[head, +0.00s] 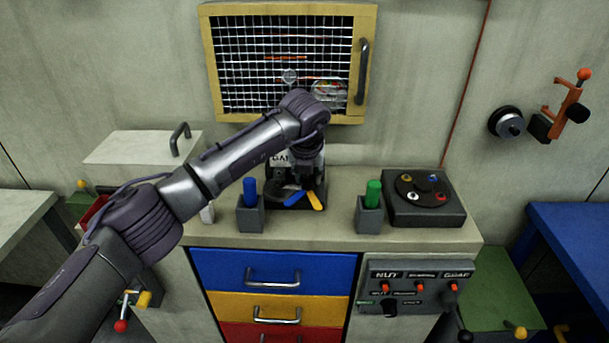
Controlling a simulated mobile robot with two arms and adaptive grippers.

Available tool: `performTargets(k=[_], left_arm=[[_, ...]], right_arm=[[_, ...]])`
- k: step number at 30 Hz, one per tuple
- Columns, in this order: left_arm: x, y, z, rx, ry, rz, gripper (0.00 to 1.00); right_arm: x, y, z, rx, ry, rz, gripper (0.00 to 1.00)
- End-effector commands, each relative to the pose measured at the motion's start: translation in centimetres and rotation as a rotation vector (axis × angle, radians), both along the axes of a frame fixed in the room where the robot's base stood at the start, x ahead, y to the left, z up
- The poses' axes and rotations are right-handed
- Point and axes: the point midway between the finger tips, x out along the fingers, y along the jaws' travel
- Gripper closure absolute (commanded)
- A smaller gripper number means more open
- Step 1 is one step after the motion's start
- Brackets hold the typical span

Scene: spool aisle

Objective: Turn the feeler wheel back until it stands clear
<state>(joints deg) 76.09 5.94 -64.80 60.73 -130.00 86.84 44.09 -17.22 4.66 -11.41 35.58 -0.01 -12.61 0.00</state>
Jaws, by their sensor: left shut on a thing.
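My left arm reaches in from the left, and my left gripper (297,191) points down at a small dark device at the back middle of the bench. The gripper is shut on what looks like the feeler wheel, which my wrist and fingers mostly hide. A blue leaf (294,199) and a yellow leaf (314,201) stick out at the front of this device. A pale plate with dark lettering (279,160) shows partly behind the wrist. I cannot tell how far the wheel is turned. My right gripper is not in view.
A blue peg in a grey block (250,214) and a green peg in a grey block (369,214) flank the device. A black box with a round dial (424,197) stands right. A yellow-framed mesh door (290,62) hangs behind; drawers (273,272) and a switch panel (418,284) are below.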

Motion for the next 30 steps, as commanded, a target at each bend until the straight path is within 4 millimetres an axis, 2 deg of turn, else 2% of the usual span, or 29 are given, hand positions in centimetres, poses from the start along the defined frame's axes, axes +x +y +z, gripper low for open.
performTargets(k=[4,5,6,15,19,30], left_arm=[[0.1,0.0,0.2,0.000,-0.004,-0.001,1.00],[0.1,0.0,0.2,0.000,-0.004,-0.001,0.61],[0.1,0.0,0.1,0.000,-0.003,-0.001,0.55],[0.0,0.1,0.1,0.000,-0.002,-0.001,0.55],[-0.3,0.1,1.1,0.001,-0.004,-0.002,0.55],[-3.1,0.2,8.0,0.000,-0.006,-0.002,0.55]], right_arm=[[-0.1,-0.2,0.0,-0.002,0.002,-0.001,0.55],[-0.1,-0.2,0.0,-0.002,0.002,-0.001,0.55],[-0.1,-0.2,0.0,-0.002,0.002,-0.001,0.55],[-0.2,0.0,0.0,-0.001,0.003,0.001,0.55],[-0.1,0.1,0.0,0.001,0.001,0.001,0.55],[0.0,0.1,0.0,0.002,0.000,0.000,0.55]])
